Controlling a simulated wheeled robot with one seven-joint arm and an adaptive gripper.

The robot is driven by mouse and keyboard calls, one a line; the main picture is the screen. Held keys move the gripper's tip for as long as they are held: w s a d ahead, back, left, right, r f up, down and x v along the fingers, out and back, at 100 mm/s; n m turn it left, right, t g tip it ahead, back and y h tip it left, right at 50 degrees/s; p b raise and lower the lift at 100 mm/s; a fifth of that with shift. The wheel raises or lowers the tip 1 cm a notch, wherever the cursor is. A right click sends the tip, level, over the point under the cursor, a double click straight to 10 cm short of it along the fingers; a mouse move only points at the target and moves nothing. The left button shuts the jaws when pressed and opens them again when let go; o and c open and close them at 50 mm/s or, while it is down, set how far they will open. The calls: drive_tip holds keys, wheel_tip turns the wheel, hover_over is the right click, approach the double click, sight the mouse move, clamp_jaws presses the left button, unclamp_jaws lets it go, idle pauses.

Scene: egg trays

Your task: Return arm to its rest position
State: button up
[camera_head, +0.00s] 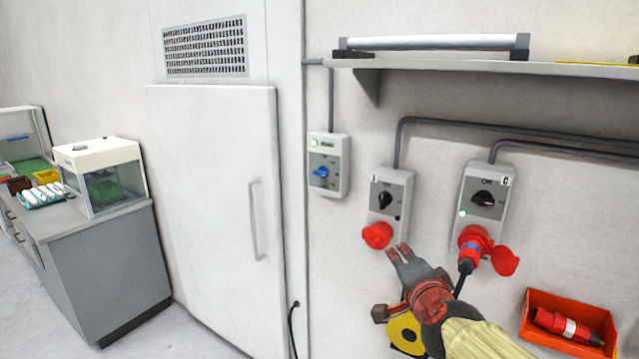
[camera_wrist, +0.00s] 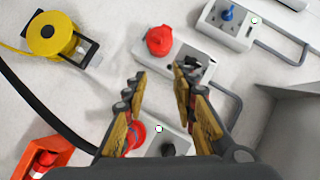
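My gripper (camera_head: 398,250) is in front of the wall, below the middle switch box (camera_head: 391,198) with its closed red socket cap (camera_head: 377,235). My arm (camera_head: 478,340) reaches in from the lower right. In the wrist view, the two fingers of my gripper (camera_wrist: 161,76) stand apart with nothing between them. The red socket cap (camera_wrist: 159,40) shows beyond the fingertips.
The right switch box (camera_head: 487,195) has a red plug (camera_head: 473,246) in its socket. A blue-knobbed switch (camera_head: 328,165) is further left. An orange bin (camera_head: 567,322), a yellow reel (camera_head: 405,335) and a shelf (camera_head: 470,68) are near. A white door (camera_head: 212,200) stands left.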

drive_tip(key=s+a+f+n+g+y, duration=0.2)
drive_tip(key=s+a+f+n+g, duration=0.25)
drive_tip(key=s, duration=0.45)
drive_tip(key=s+a+f+n+g+y, duration=0.1)
drive_tip(key=s+f+n+g, duration=0.2)
drive_tip(key=s+f+n, duration=0.4)
drive_tip(key=s+d+f+n+g+h+p, duration=0.1)
drive_tip(key=s+d, duration=0.5)
drive_tip(key=s, duration=0.7)
drive_tip(key=shift+d+h, duration=0.15)
drive_tip(key=shift+h, duration=0.55)
drive_tip(key=shift+s+n+g, duration=0.1)
drive_tip(key=shift+n+g, duration=0.15)
